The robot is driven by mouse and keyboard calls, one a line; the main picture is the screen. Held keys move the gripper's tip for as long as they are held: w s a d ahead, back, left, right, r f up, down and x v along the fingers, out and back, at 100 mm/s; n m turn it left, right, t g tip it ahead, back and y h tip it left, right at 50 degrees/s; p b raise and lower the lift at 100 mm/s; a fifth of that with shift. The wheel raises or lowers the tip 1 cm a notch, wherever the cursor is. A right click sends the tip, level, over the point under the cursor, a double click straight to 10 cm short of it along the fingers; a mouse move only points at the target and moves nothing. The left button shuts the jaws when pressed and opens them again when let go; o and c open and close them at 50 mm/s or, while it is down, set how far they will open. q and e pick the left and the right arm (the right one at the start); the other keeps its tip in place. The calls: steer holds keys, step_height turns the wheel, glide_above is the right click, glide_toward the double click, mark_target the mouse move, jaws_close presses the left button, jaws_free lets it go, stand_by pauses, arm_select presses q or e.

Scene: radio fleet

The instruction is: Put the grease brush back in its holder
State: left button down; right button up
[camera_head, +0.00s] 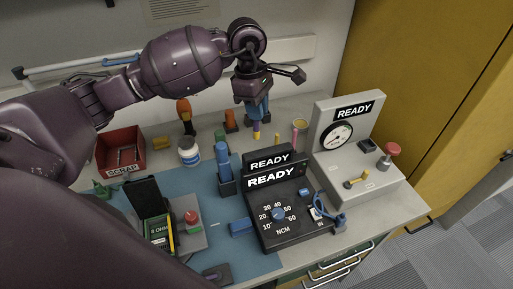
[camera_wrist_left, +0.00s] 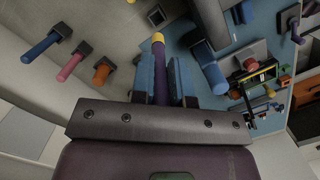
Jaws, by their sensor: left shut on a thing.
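My left gripper (camera_head: 257,118) is above the back of the bench in the head view, pointing down. Its two blue fingers are shut on a slim purple stick with a yellow end, which looks like the grease brush (camera_wrist_left: 160,70). In the head view only its yellow end (camera_head: 256,134) shows clearly below the fingers. In the left wrist view my left gripper (camera_wrist_left: 162,68) has a finger on each side of the stick. A small dark square block (camera_wrist_left: 157,16) lies beyond the yellow end; I cannot tell whether it is the brush's holder. My right gripper is not in view.
A red scrap bin (camera_head: 121,150), a white jar (camera_head: 189,151) and an orange-handled tool (camera_head: 185,114) stand left of the gripper. A blue handle in a dark holder (camera_head: 227,187), the READY torque tester (camera_head: 283,215) and a grey gauge box (camera_head: 355,155) stand in front and right.

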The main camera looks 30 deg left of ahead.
arm_select(q)
step_height(320, 180, down, 13)
steer(key=shift+r, duration=0.1)
stand_by(0.5)
steer(key=shift+f+b, duration=0.2)
steer(key=shift+b, duration=0.15)
steer(key=c, duration=1.1)
jaws_free()
steer(key=shift+r, duration=0.1)
step_height(320, 180, up, 12)
steer(key=a, duration=0.1)
steer(key=shift+a, duration=0.4)
steer(key=shift+s+d, duration=0.1)
steer(key=shift+s, duration=0.05)
